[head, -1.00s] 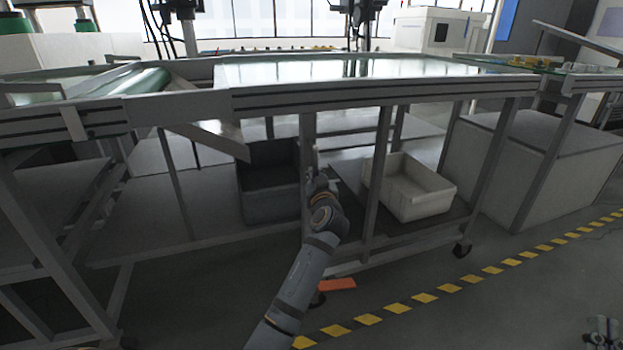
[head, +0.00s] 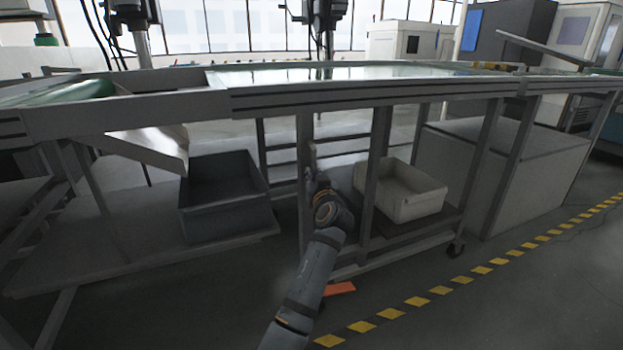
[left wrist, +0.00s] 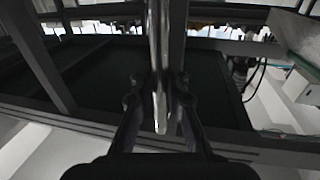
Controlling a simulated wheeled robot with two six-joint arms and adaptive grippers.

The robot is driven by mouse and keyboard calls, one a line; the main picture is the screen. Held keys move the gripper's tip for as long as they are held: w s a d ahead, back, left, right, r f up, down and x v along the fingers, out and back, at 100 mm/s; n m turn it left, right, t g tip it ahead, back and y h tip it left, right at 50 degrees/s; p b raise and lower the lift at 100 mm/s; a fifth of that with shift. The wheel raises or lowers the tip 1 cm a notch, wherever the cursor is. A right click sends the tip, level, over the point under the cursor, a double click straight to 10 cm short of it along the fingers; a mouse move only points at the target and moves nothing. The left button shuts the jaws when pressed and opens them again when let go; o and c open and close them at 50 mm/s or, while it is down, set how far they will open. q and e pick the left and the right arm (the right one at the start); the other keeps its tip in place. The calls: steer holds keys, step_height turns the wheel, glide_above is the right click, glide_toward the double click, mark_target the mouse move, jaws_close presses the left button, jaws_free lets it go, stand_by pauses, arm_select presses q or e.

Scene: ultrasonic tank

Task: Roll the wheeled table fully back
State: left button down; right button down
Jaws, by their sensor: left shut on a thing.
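The wheeled table (head: 372,98) stands in the middle of the head view, with a glossy top, grey posts and a caster (head: 455,249) at its lower right. My left gripper (head: 311,158) is at its front, shut on an upright metal bar (head: 304,222). In the left wrist view, the gripper (left wrist: 158,98) has one finger on each side of a shiny upright bar (left wrist: 160,50). The fingertips are small and partly hidden by the wrist in the head view. My right gripper is out of view.
A white bin (head: 412,203) sits on the low shelf. A dark bin (head: 222,217) sits on another low shelf to the left. A grey cabinet (head: 505,180) stands close at the right. Yellow-black floor tape (head: 440,290) crosses open floor in front.

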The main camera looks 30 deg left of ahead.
arm_select(q)
steer(key=shift+w+d+f, duration=0.1)
stand_by(0.3)
steer(key=c, duration=1.3)
jaws_free()
steer(key=shift+c, duration=0.2)
steer(key=shift+r, duration=0.2)
step_height(320, 180, up, 10)
steer(key=shift+f, duration=0.1)
steer(key=shift+f, duration=0.1)
